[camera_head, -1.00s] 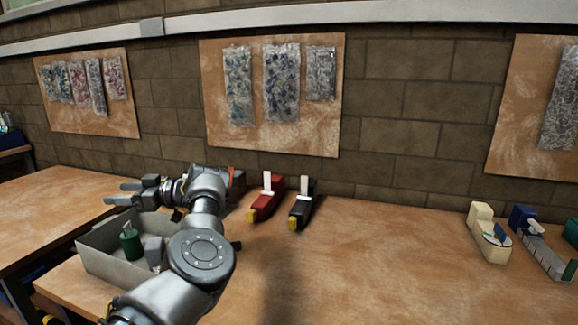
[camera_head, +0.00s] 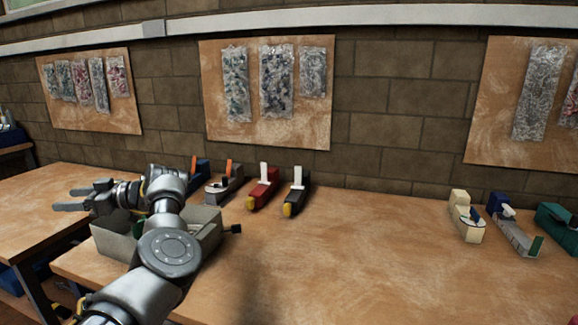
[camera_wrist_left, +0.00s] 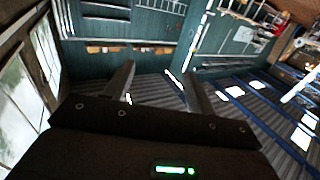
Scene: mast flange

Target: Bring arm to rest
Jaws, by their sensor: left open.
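My left arm reaches in from the lower left of the head view. Its gripper (camera_head: 80,199) points left, open and empty, over the left end of the workbench near the gap to the other table. In the left wrist view my gripper's two fingers (camera_wrist_left: 160,85) are apart with nothing between them. Past them show a teal panelled wall and windows, not the bench. My right gripper is not in view.
A grey metal bin (camera_head: 205,230) sits under my left forearm, partly hidden by it. Several boat-shaped items, including a red one (camera_head: 262,190) and a black one (camera_head: 295,193), stand by the wall. A cream item (camera_head: 465,216) is at right. The bench (camera_head: 370,250) is clear in the middle.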

